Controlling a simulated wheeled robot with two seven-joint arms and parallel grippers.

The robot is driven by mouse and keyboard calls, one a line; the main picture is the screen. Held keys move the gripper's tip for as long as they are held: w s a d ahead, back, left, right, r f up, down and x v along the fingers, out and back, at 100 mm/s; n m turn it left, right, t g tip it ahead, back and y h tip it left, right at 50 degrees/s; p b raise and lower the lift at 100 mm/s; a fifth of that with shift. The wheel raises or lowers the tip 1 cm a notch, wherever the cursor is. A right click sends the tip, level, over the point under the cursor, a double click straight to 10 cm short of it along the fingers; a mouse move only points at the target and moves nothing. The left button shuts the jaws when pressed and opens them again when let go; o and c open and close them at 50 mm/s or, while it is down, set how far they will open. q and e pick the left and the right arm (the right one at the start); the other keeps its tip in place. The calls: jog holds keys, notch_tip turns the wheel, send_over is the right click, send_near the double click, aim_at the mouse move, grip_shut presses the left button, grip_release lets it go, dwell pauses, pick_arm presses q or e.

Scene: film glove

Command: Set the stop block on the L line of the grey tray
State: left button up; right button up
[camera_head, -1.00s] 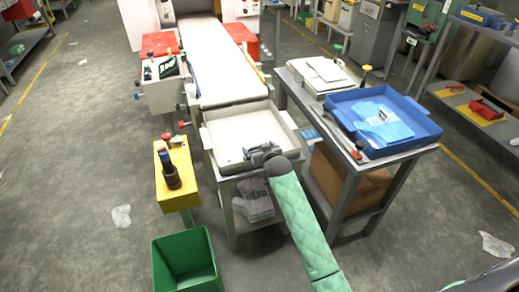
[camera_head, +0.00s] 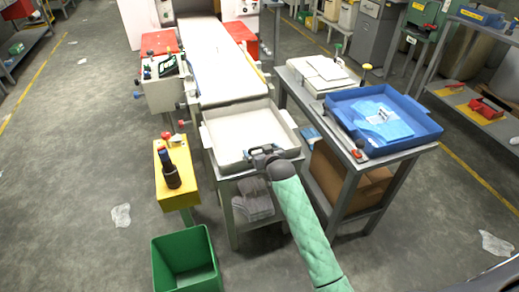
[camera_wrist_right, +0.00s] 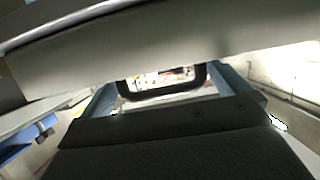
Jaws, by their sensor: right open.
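The pale grey tray (camera_head: 238,131) sits on a metal stand in the middle of the head view, at the near end of the white conveyor. My right gripper (camera_head: 259,152) is open at the tray's near edge, its arm in a green quilted sleeve. In the right wrist view, two blue-grey sides with a dark bar across the far end show ahead of the wrist. I cannot make out the stop block or tell whether it lies between the fingers. The L line is not readable. My left gripper is not in view.
A blue tray (camera_head: 412,134) stands on the table to the right. A yellow stand (camera_head: 173,196) with a dark bottle (camera_head: 171,175) is at the left, near a green bin (camera_head: 187,262). The white conveyor (camera_head: 222,62) runs back from the grey tray. The left floor is mostly clear.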

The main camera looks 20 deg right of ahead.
jog(key=v, duration=0.9)
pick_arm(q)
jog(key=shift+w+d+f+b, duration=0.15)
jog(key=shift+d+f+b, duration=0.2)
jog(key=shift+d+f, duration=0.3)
pick_arm(e)
jog(key=s+a+f+g+y, duration=0.1)
jog(key=s+a+f+g, duration=0.2)
jog(key=s, duration=0.9)
jog(key=s+a+f+n+g, duration=0.1)
jog(key=s+a+f+g, duration=0.3)
jog(key=s, duration=0.9)
jog(key=s+a+f+n+g+y, duration=0.1)
jog(key=s+a+f+g, duration=0.2)
jog(key=s+a+f, duration=0.5)
jog(key=s, duration=0.4)
jog(key=shift+s+a+y, duration=0.2)
jog(key=shift+a+y, duration=0.1)
jog(key=shift+a, duration=0.1)
